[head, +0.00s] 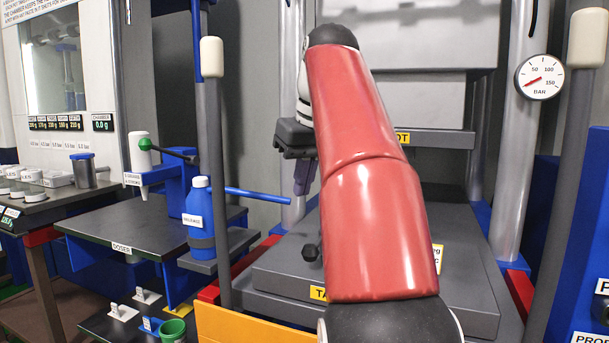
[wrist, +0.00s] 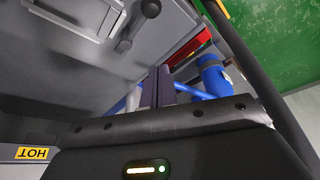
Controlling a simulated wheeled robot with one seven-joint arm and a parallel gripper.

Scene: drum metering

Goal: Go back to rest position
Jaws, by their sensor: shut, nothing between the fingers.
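My red arm link rises through the middle of the head view and hides part of the press behind it. My gripper (head: 303,185) hangs left of that link, pointing down, with its dark fingers together and nothing held. In the wrist view the fingers (wrist: 158,88) stand side by side, closed. The gripper is above the grey lower plate (head: 275,262) of the press, apart from it.
A blue labelled bottle (head: 200,213) stands on a small shelf left of the gripper. A blue horizontal bar (head: 250,194) reaches toward the press. Grey posts (head: 213,130) stand left and right. The DOSER table (head: 130,222) is further left. A HOT sign (head: 403,138) marks the upper plate.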

